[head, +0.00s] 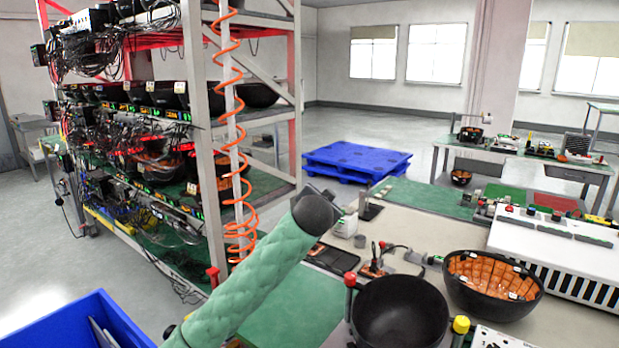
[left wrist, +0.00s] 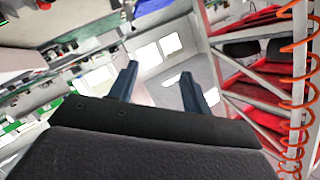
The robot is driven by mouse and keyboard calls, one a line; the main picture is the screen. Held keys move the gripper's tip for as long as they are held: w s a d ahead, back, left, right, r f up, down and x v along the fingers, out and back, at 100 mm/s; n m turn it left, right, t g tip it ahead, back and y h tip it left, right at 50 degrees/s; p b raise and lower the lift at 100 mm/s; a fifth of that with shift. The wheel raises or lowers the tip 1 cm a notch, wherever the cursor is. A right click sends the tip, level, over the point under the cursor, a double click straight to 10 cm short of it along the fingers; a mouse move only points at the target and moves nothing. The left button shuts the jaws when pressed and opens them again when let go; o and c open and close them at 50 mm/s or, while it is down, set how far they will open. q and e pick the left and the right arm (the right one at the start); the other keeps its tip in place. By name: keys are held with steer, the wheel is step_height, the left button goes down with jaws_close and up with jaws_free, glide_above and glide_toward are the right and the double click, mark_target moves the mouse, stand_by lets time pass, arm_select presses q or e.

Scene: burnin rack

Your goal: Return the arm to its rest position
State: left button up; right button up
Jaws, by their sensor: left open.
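My left arm, in a green quilted sleeve, reaches up from the bottom left of the head view and ends there in a dark rounded joint. Its gripper cannot be made out in that view. In the left wrist view my left gripper (left wrist: 158,73) has its two dark blue fingers spread apart, with nothing between them. The gripper points at open room, with windows behind it. The view is tilted, and the rack (left wrist: 262,88) stands to the right of the fingers. My right gripper is not in view.
The rack (head: 203,110) with black bowls and cables stands left of my arm, with an orange coiled hose (head: 233,130) hanging at its near post. A workbench (head: 415,208) carries a black bowl (head: 400,312) and a bowl with orange cells (head: 492,285). A blue bin (head: 95,310) is at lower left.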

arm_select(q)
steer(key=s+a+f+n+g+p, duration=0.15)
steer(key=s+a+f, duration=0.35)
steer(key=s+f, duration=0.5)
steer(key=s+a+f+n+g, duration=0.25)
steer(key=s+a+f, duration=0.4)
steer(key=s, duration=0.65)
steer(key=s+a+f+n+g, duration=0.2)
steer(key=s+a+f+g, duration=0.15)
steer(key=s+f, duration=0.75)
steer(key=s+a+f+g, duration=0.1)
steer(key=s+f+g, duration=0.1)
steer(key=s+f, duration=0.6)
steer(key=s+a+f+n+g+p, duration=0.1)
steer(key=s+f+g, duration=0.2)
steer(key=s+f, duration=0.5)
steer(key=s, duration=0.7)
steer(key=shift+a+y, duration=0.25)
steer(key=shift+y, duration=0.15)
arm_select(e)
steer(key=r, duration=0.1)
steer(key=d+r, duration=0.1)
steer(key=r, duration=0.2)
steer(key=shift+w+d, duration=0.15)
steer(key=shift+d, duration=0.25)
arm_select(q)
steer(key=shift+s+f, duration=0.1)
